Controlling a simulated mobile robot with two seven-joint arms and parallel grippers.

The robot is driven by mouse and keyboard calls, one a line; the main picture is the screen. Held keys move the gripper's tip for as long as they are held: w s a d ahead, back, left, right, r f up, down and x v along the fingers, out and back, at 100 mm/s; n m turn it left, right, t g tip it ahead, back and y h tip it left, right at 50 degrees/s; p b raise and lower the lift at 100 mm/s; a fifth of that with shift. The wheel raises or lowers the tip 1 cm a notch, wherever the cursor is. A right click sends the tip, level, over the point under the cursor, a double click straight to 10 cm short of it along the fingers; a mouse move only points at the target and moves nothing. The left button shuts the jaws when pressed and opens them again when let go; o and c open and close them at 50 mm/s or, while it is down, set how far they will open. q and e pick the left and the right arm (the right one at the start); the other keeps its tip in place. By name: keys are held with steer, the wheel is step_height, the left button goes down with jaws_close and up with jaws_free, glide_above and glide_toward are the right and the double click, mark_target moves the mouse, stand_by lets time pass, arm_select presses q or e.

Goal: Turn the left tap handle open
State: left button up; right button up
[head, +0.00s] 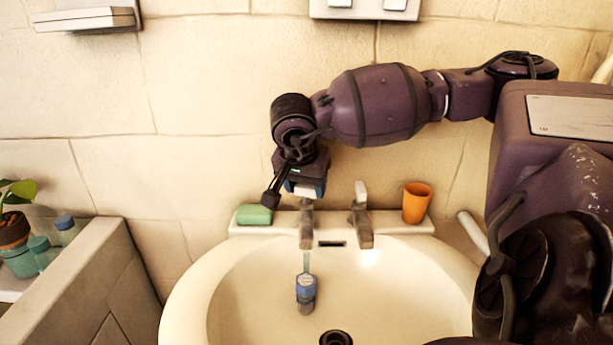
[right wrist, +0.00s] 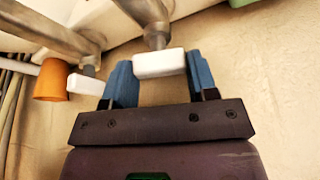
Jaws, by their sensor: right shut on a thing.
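The left tap (head: 306,232) stands on the basin's back ledge, with a white block-shaped handle (head: 304,191) on top. My right gripper (head: 305,187) reaches down to this handle from above and behind. In the right wrist view the white handle (right wrist: 158,64) sits between the blue fingers of my right gripper (right wrist: 160,82), which is shut on it. The gripper partly hides the handle in the head view. The right tap (head: 361,225) has its own white handle (head: 361,190), apart from the gripper. My left gripper is not in view.
A green soap bar (head: 254,214) lies left of the left tap. An orange cup (head: 416,203) stands right of the right tap. A small blue and grey item (head: 306,290) is in the basin (head: 240,290) below the left spout. A planter ledge (head: 95,270) stands left.

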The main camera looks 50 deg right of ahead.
steer(key=n+t, duration=0.1)
steer(key=n, duration=0.2)
steer(key=shift+p, duration=0.3)
steer(key=shift+n+y, duration=0.3)
steer(key=o, duration=0.9)
steer(key=shift+o, duration=0.2)
steer(key=shift+r, duration=0.15)
steer(key=shift+s+a+r, duration=0.1)
steer(key=shift+r, duration=0.2)
steer(key=p+v, duration=0.1)
steer(key=v, duration=0.9)
steer(key=shift+s+f, duration=0.1)
steer(key=shift+s, duration=0.05)
